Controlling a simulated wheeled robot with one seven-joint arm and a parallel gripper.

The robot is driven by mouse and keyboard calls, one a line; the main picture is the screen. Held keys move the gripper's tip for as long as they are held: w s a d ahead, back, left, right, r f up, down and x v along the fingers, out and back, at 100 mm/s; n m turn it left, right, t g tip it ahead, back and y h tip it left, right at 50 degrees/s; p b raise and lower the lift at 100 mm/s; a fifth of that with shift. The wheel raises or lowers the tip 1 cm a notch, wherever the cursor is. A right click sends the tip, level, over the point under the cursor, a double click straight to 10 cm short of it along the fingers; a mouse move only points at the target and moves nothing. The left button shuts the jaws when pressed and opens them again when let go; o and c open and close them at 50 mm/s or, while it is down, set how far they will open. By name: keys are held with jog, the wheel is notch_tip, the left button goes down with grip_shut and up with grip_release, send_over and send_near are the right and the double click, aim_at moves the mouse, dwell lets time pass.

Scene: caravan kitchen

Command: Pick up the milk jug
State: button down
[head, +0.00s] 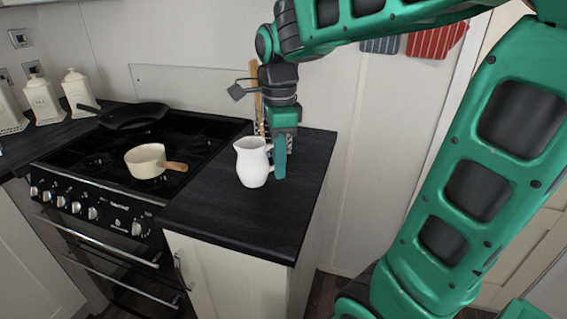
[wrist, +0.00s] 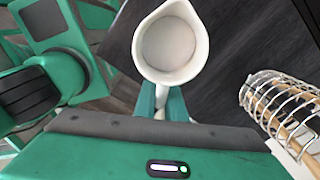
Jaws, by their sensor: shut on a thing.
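The white milk jug (head: 252,162) is upright on or just above the dark worktop at the right of the stove; I cannot tell if its base touches. My gripper (head: 279,160) is at the jug's right side, pointing down. In the wrist view the jug (wrist: 171,45) shows from above, with its spout at the top and its handle toward me. My gripper's fingers (wrist: 162,103) are shut on the handle, one on each side of it. The inside of the jug looks empty.
A wire utensil holder (wrist: 280,105) with wooden utensils stands close by, partly behind my gripper in the head view. The black stove (head: 100,165) to the left carries a cream saucepan (head: 143,160) and a black frying pan (head: 133,115). The worktop (head: 235,215) in front is clear.

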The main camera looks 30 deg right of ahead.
aim_at(261, 162)
jog(key=shift+s+a+r, duration=0.2)
jog(key=shift+a+r, duration=0.2)
jog(key=shift+a, duration=0.2)
jog(key=shift+s+a+r, duration=0.2)
jog(key=shift+a+r, duration=0.15)
jog(key=shift+a, duration=0.2)
dwell(1.1)
